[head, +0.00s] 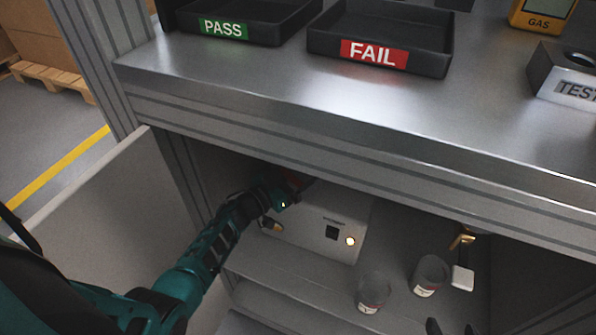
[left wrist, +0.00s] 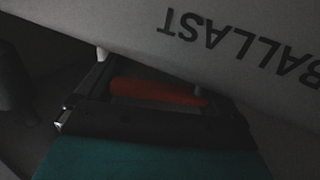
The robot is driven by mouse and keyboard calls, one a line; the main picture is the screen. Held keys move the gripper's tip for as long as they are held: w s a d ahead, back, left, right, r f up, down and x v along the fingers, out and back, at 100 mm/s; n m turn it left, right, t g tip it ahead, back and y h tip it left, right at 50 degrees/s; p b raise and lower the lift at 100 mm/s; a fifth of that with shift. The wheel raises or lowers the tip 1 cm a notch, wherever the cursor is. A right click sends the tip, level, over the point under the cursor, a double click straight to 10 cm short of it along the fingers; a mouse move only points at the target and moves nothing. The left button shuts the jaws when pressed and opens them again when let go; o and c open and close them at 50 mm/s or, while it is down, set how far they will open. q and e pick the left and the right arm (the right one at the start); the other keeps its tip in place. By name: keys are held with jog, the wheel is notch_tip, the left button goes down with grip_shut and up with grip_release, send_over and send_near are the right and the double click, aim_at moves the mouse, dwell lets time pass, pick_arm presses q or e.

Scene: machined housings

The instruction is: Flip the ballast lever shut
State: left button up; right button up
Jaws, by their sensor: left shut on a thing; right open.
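The ballast box (head: 310,232), a pale housing with a dark square and a lit yellow lamp, stands inside the cabinet below the bench. Its face with upside-down BALLAST lettering (left wrist: 240,40) fills the top of the left wrist view. My left gripper (head: 290,186) is at the box's upper left end, shut on the orange-red ballast lever (left wrist: 155,93). Only a small red part shows in the head view, so its angle is hard to tell. My right gripper (head: 450,327) is open at the bottom edge of the head view, with only dark fingertips showing.
Two grey cups (head: 431,274) stand on the cabinet shelf, near a brass valve handle and a white block (head: 462,278). The bench edge (head: 330,130) overhangs my left arm. An open door panel (head: 110,220) is at left. PASS and FAIL trays (head: 440,62) sit above.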

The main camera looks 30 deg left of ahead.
pick_arm(q)
jog(key=shift+s+m+g+h, duration=0.2)
jog(key=shift+m+g+h, duration=0.4)
jog(key=shift+h, duration=0.3)
jog(key=shift+s+m+g+h, duration=0.2)
jog(key=shift+m+g+h, duration=0.2)
jog(key=shift+m+h, duration=0.4)
jog(key=o, duration=1.1)
jog(key=shift+r, duration=0.15)
